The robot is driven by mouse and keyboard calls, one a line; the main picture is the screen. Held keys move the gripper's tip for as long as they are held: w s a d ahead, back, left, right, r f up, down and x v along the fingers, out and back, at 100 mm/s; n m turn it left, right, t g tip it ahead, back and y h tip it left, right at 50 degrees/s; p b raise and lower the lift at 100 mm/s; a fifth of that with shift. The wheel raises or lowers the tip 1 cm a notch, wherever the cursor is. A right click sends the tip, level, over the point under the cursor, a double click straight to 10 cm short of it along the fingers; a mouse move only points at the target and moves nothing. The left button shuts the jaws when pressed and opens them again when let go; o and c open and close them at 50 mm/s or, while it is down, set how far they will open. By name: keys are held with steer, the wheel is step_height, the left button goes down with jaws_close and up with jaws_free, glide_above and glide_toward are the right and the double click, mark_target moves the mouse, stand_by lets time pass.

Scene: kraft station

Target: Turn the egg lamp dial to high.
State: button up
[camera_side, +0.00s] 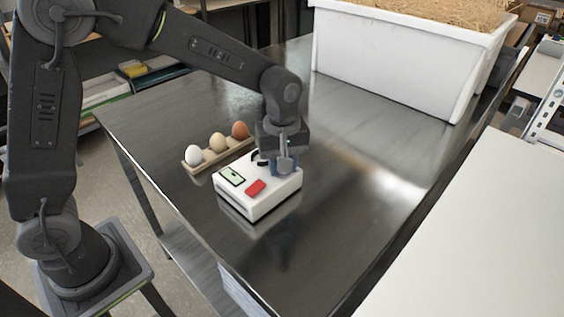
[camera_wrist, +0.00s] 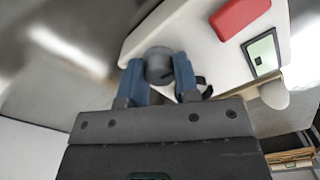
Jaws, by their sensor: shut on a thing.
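The egg lamp is a white box (camera_side: 259,208) on the steel table, with a red block (camera_side: 255,187) and a small green-tinted display (camera_side: 232,176) on its top. My gripper (camera_side: 285,168) points down over the box's far right part, its fingers shut on a grey round dial (camera_wrist: 159,66). In the wrist view the two blue fingers (camera_wrist: 160,76) lie on either side of the dial. The red block (camera_wrist: 238,16) and the display (camera_wrist: 263,53) show beyond it. A black curved mark shows on the box beside the dial; the dial's setting cannot be read.
A wooden holder (camera_side: 191,168) with a white, a cream and a brown egg (camera_side: 240,130) stands left of my gripper, behind the box. A large white tub of straw (camera_side: 385,62) stands at the back. The steel table (camera_side: 340,220) is clear right of the box.

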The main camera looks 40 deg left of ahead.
steer(key=m, duration=1)
steer(key=shift+m, duration=0.3)
stand_by(0.4)
steer(key=o, duration=0.9)
steer(key=shift+o, duration=0.2)
step_height(320, 180, up, 14)
